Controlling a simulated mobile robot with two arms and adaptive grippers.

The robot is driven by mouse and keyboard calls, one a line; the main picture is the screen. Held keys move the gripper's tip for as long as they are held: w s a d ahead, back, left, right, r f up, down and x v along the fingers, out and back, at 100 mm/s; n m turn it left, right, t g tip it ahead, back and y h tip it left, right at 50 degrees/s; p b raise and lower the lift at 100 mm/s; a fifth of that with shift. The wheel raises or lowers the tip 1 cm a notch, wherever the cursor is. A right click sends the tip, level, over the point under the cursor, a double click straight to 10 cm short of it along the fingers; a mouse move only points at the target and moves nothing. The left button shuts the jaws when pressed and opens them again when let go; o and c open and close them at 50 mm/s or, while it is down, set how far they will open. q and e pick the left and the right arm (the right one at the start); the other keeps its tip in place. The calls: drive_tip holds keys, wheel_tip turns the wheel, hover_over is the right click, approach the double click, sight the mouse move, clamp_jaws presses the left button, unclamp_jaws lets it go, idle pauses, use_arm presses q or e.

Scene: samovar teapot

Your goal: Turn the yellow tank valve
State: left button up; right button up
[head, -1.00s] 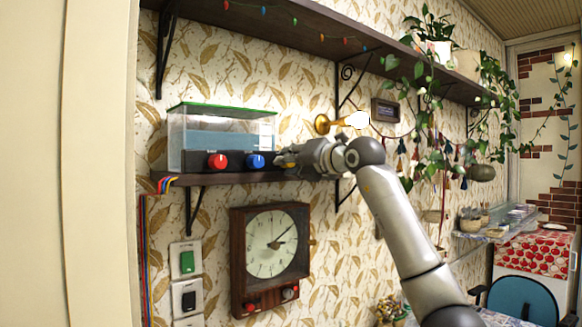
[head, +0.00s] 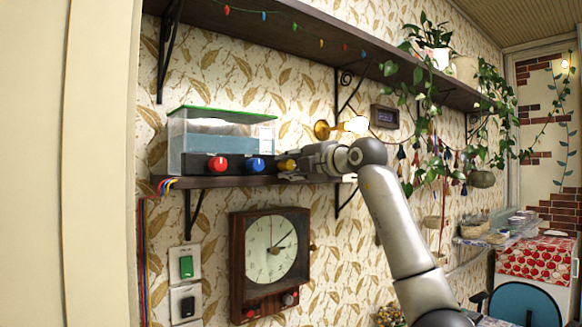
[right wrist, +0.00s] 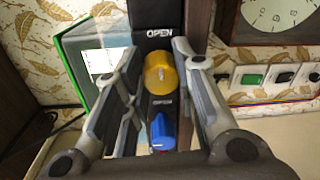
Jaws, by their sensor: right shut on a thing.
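The yellow tank valve (head: 286,165) is a round knob at the right end of the tank's dark front panel. It also shows in the right wrist view (right wrist: 160,75), below an "OPEN" label. My right gripper (head: 298,164) reaches it from the right and is shut on it, a finger on either side. The blue valve (head: 256,164) and red valve (head: 218,164) sit left of it. The clear tank (head: 222,139) with a green rim stands on the shelf (head: 230,182). My left gripper is not in view.
A wooden clock (head: 270,262) hangs below the shelf, with switches (head: 186,267) to its left. A brass-based lamp (head: 340,127) sticks out of the wall above my right gripper. Hanging plants (head: 430,95) trail at the right.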

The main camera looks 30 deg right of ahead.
drive_tip(key=shift+r, duration=0.1)
idle(0.4)
drive_tip(key=o, duration=1.1)
drive_tip(key=shift+d, duration=0.1)
drive_tip(key=shift+c, duration=0.2)
drive_tip(key=shift+s, duration=0.1)
drive_tip(key=s, duration=1.1)
drive_tip(key=shift+s+d+r, duration=0.2)
drive_tip(key=shift+s+d, duration=0.2)
drive_tip(key=shift+d, duration=0.05)
